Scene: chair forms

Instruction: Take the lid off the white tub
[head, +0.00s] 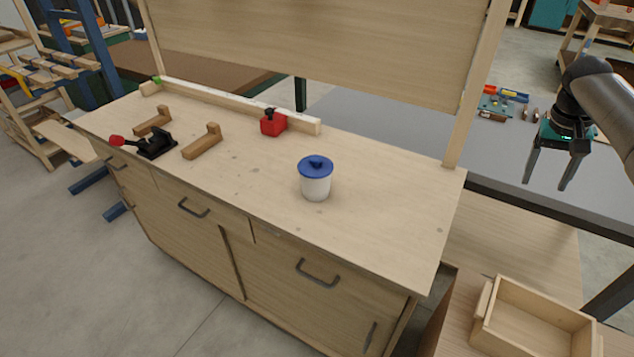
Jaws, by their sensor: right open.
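The white tub (316,187) stands upright on the wooden workbench (390,215), right of its middle. A blue lid (316,164) with a small knob sits on top of the tub. My right gripper (551,184) is at the right of the head view, well to the right of the tub and apart from it. Its two fingers point down, spread open, with nothing between them. My left gripper is not in view.
Two wooden brackets (202,142) and a black clamp with a red handle (154,145) are at the left. The bench around the tub is clear. An open wooden box (485,318) is at lower right.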

